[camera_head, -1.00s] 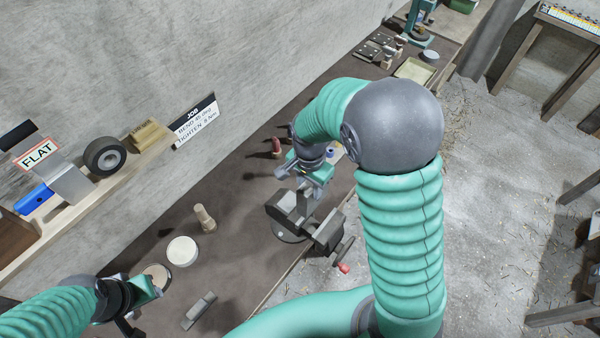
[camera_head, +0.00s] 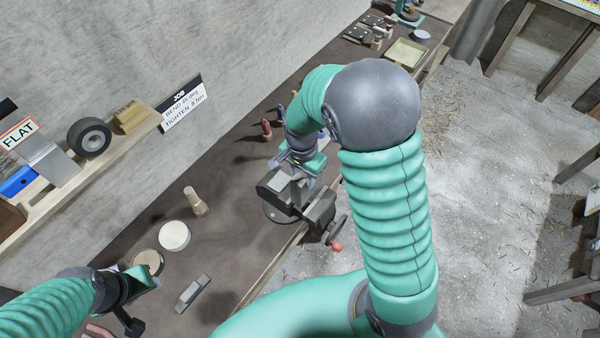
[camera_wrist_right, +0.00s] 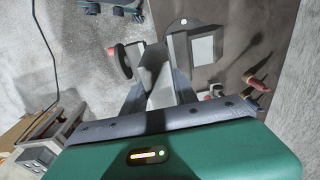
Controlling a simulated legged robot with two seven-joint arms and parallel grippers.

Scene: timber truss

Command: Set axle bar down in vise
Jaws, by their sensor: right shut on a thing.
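The dark grey vise (camera_head: 318,212) stands at the bench's front edge, with a red-knobbed handle (camera_head: 336,246). My right gripper (camera_head: 300,174) is right above its jaws, pointing down. In the right wrist view, my right gripper (camera_wrist_right: 160,90) is shut on a grey bar (camera_wrist_right: 161,92), which I take for the axle bar. The vise (camera_wrist_right: 202,50) lies just beyond it. The bar's lower end is at the jaws; I cannot tell whether it touches them. My left gripper (camera_head: 142,284) is low at the left, apart from the vise; its fingers do not show clearly.
On the bench lie a wooden peg (camera_head: 196,203), a pale round disc (camera_head: 174,236) and a small grey block (camera_head: 193,293). Red-handled tools (camera_head: 266,129) stand behind the vise. A shelf with a black wheel (camera_head: 90,138) runs along the wall. A tray (camera_head: 406,53) is farther back.

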